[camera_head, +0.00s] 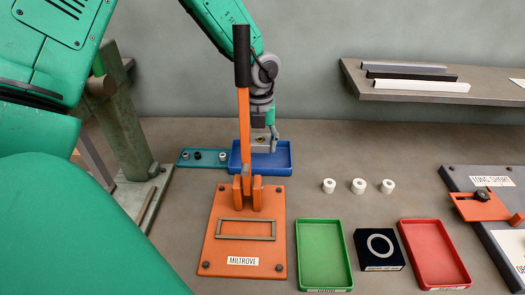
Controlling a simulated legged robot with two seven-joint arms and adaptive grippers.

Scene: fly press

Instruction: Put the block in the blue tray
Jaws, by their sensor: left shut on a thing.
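The blue tray (280,163) stands on the table behind the orange press, partly hidden by the press lever. My left gripper (265,133) points down over the back of the tray. It is shut on a small grey-tan block (261,142). The block is at the tray's back part; I cannot tell whether it touches the floor of the tray. The lever hides part of the gripper's left side. My right gripper is not in view.
The orange press (215,254) with its upright black-handled lever (242,60) stands close in front of the gripper. A green tray (323,255), a black block with a ring (393,262) and a red tray (434,254) lie to the right. Three white pieces (358,186) stand behind them.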

